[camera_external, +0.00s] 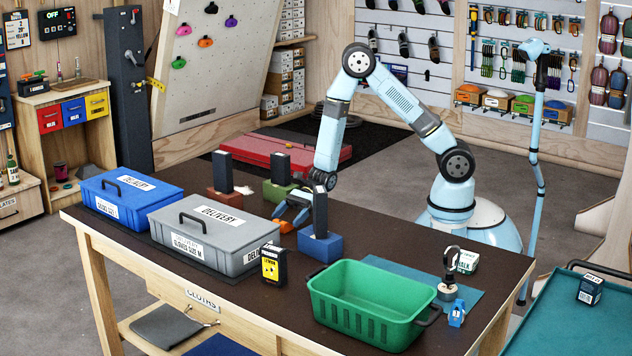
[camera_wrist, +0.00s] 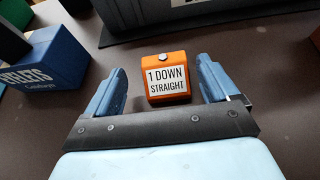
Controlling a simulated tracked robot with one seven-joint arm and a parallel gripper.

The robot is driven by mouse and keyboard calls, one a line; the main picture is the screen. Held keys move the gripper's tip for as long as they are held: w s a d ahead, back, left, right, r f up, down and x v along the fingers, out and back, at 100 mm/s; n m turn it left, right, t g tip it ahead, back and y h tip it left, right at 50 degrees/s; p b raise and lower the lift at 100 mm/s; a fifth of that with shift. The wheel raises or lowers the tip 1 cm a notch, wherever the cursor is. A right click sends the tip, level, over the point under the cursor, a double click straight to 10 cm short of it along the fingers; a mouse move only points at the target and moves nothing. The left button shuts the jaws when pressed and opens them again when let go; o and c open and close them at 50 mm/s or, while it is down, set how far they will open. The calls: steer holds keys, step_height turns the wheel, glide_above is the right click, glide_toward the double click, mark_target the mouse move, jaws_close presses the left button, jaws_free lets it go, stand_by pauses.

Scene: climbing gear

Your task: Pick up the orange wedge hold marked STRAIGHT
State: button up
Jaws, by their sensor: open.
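The orange wedge hold (camera_wrist: 163,60) sits on the dark table, its white label reading "1 DOWN STRAIGHT" in the wrist view, with a bolt head above the label. In the external view an orange patch of it (camera_external: 286,226) shows by my gripper. My gripper (camera_wrist: 163,85) is open, with one blue finger to the left of the hold and one to the right. Gaps show between the hold and both fingers. In the external view my gripper (camera_external: 292,207) is low over the table, partly behind a dark upright block.
The grey delivery box (camera_external: 212,236), blue delivery box (camera_external: 130,197), yellow-and-black box (camera_external: 273,264) and green bin (camera_external: 365,305) share the table. Red (camera_external: 231,203) and green (camera_external: 279,190) blocks stand nearby.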

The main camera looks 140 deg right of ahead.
mark_target(283, 224)
steer(key=x, duration=0.4)
steer(key=shift+w+d+f, duration=0.2)
steer(key=shift+d, duration=0.05)
steer(key=c, duration=1.1)
